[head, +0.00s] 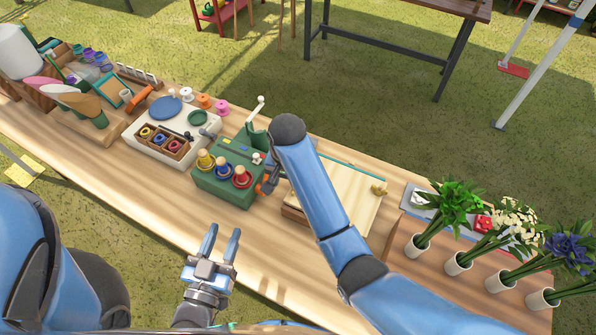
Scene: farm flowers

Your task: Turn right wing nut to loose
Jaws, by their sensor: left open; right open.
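A brass knob (378,188), which looks like the right wing nut, sits at the right end of a thin teal bar on a cream board (358,213). Its wings are too small to make out. My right forearm lies across the left part of the board and hides anything there. My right gripper (268,183) is to the left of the board, beside the green box, well apart from the brass knob. Its fingers are mostly hidden and seem to hold nothing. My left gripper (223,236) is open and empty over the front edge of the bench.
A green box (222,187) with yellow, red and blue knobs stands left of the board. A white tray (140,135) with spools is further left. Several flower vases (417,246) line the right end. The bench (190,205) is clear in front of the green box.

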